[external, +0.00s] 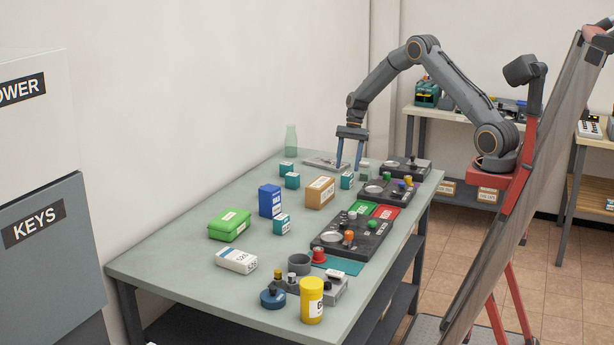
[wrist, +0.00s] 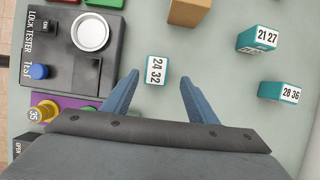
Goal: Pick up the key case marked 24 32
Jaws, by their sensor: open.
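The key case marked 24 32 (wrist: 157,70) is a small teal box with a white label on top. In the wrist view it lies between the tips of my gripper (wrist: 160,77), with a gap on each side. In the external view the teal case (external: 347,181) stands on the table just below my gripper (external: 348,167), whose two blue fingers point down. The gripper is open and empty. The fingertips look to be above the case; the exact height is hard to tell.
Teal cases marked 21 27 (wrist: 258,38) and 28 36 (wrist: 280,92) stand to the right in the wrist view. A dark lock tester panel (wrist: 60,70) lies left. A brown box (external: 320,192) is close by. The green table (external: 180,262) has bare room at its near left.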

